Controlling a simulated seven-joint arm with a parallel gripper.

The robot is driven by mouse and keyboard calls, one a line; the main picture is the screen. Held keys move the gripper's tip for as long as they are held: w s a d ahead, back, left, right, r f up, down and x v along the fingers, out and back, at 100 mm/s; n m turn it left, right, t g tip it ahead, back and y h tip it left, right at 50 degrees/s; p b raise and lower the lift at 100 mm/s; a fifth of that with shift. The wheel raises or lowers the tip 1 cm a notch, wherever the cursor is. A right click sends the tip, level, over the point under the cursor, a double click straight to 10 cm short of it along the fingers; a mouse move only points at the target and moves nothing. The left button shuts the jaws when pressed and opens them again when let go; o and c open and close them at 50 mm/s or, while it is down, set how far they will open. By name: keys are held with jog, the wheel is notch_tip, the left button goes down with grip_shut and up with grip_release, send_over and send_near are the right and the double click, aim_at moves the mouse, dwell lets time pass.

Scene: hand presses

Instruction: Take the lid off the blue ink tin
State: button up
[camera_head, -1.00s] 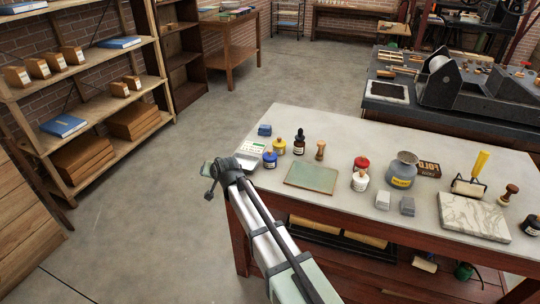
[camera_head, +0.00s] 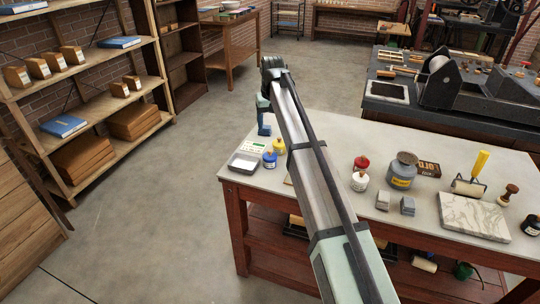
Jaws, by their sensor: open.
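The blue ink tin (camera_head: 269,161) stands upright on the left part of the worktable, with a small knob on top, so its lid appears to be on. A yellow tin (camera_head: 279,146) stands close behind it. My gripper (camera_head: 263,126) is above the table's back left corner, at the end of my raised arm, beyond the blue tin and apart from it. It is open; its fingers show only small and unclear against a blue block. Nothing is seen held in it.
A red tin (camera_head: 361,163), a white tin (camera_head: 359,182), a grey pot (camera_head: 402,172) and a marble slab (camera_head: 473,216) are to the right.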

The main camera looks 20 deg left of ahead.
aim_at(270, 151)
jog(key=f, duration=0.4)
jog(key=w+f, duration=0.1)
jog(key=f, duration=0.8)
jog(key=shift+w+a+f, duration=0.25)
jog(key=shift+a+f, duration=0.1)
jog(key=shift+c, duration=0.5)
grip_shut()
